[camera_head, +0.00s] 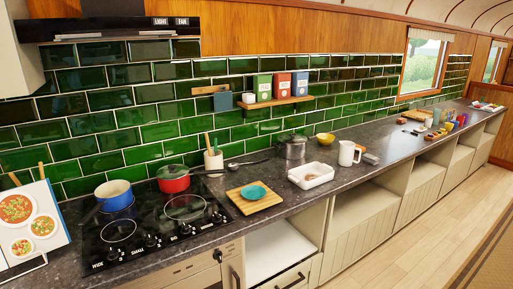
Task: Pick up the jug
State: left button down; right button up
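A white jug (347,153) stands upright on the dark counter (330,192), right of the middle of the head view. Its handle is on the right side. It stands apart from the white tray to its left. Neither of my grippers shows in this view.
A white tray (311,175), a steel pot (293,147) and a yellow bowl (325,139) are near the jug. A teal bowl (253,192) sits on a wooden board (267,203). A red pot (173,180) and blue pot (114,195) stand on the hob (150,246). Floor (440,215) is clear.

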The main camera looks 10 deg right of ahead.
aim_at(347, 149)
jog(key=i+l+u, duration=0.1)
jog(key=l, duration=0.25)
jog(key=i+l, duration=0.3)
jog(key=i+l+u, duration=0.15)
jog(key=l, duration=0.3)
jog(key=i+l, duration=0.2)
jog(key=l, duration=0.2)
jog(key=i+l+u, duration=0.15)
jog(key=l, duration=0.25)
jog(key=i+l, duration=0.15)
jog(key=l, duration=0.25)
jog(key=i+l+u, duration=0.15)
jog(key=l, duration=0.25)
jog(key=i+l, duration=0.15)
jog(key=l, duration=0.25)
jog(key=u, duration=0.05)
